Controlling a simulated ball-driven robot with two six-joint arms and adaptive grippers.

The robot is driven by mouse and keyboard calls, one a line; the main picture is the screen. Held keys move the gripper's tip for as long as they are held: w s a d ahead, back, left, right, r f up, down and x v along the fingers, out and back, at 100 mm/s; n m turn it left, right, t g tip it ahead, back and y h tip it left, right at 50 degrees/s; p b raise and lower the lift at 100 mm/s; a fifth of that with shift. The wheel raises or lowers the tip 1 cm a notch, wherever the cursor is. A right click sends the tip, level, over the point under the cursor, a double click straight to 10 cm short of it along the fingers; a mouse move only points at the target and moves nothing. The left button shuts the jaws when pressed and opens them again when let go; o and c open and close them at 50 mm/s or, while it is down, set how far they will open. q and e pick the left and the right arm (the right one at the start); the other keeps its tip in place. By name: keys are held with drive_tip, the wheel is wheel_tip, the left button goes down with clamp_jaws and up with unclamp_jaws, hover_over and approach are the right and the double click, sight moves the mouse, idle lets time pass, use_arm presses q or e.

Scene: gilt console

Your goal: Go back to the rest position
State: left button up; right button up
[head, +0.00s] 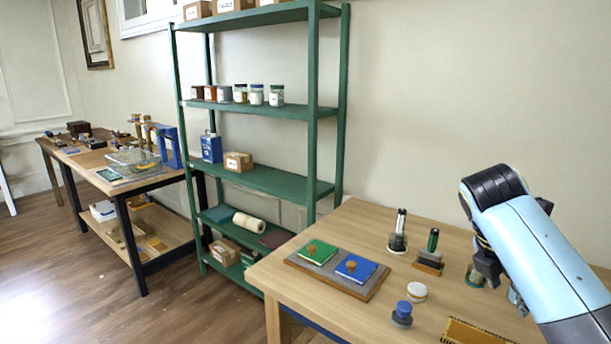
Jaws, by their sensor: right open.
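My right arm comes in from the right edge, and its black gripper (490,268) hangs over the right part of the wooden table (345,230). The arm link hides part of the gripper. The jaws are open and I see nothing held in them. A dark small object (473,277) stands by the gripper; whether they touch I cannot tell. My left gripper is not in view.
On the table are a board (300,263) with green (316,249) and blue (350,264) pads, two upright tools (398,238) (430,250), a blue-topped knob (402,314), a pale round lid (417,291) and a yellow tray (470,333). A green shelf (270,180) stands behind.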

drive_tip(key=s+f+m+g+b, duration=0.1)
drive_tip(key=s+f+b, duration=0.55)
drive_tip(key=f, duration=0.75)
drive_tip(key=s+f+g+y+b, duration=0.1)
drive_tip(key=s+f+g+b, duration=0.15)
drive_tip(key=s+f, duration=0.9)
drive_tip(key=s+f+m+g+b, duration=0.1)
drive_tip(key=s+f+b, duration=0.4)
drive_tip(key=f, duration=1.2)
drive_tip(key=s+a+f+m+t+y+b, duration=0.2)
drive_tip(key=s+f+m+b, duration=0.2)
drive_tip(key=s+f+m, duration=0.6)
drive_tip(key=s+a+f+m+t+y+b, duration=0.1)
drive_tip(key=s+a+f+m+y+b, duration=0.1)
drive_tip(key=s+f+m, duration=0.7)
drive_tip(key=s+a+f+b, duration=0.1)
drive_tip(key=s+f+b, duration=0.1)
drive_tip(key=s+f, duration=0.2)
drive_tip(key=shift+s+a+f+m+t, duration=0.25)
drive_tip(key=shift+s+f+m+t, duration=0.15)
drive_tip(key=shift+f, duration=0.3)
